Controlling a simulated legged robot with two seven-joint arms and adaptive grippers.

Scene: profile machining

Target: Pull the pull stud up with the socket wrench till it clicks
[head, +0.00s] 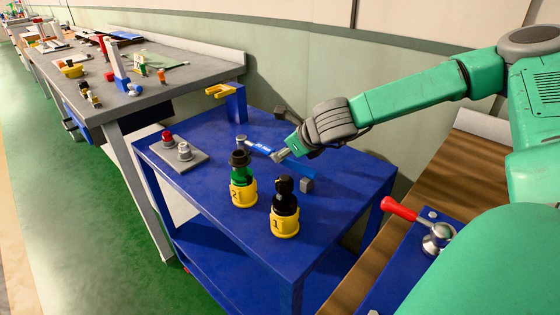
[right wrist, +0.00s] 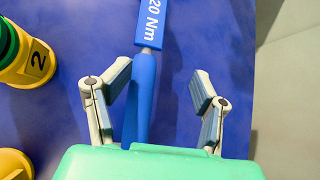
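The socket wrench (head: 257,148) lies on the blue cart, its blue handle toward the right; the handle shows in the right wrist view (right wrist: 142,95) with "20 Nm" on it. My right gripper (right wrist: 160,80) is open and empty, its fingers on either side of the handle, which is nearer the left finger. In the head view the right gripper (head: 284,155) is over the wrench. Two small stud-like pieces, one red-topped (head: 167,138) and one grey (head: 184,151), stand on a grey plate; I cannot tell which piece is the pull stud. My left gripper is not in view.
Yellow-based holders 2 (head: 242,192) and 1 (head: 285,220) stand at the cart's front. A red-handled fixture (head: 402,210) is at the right. A grey workbench (head: 150,80) stands behind left.

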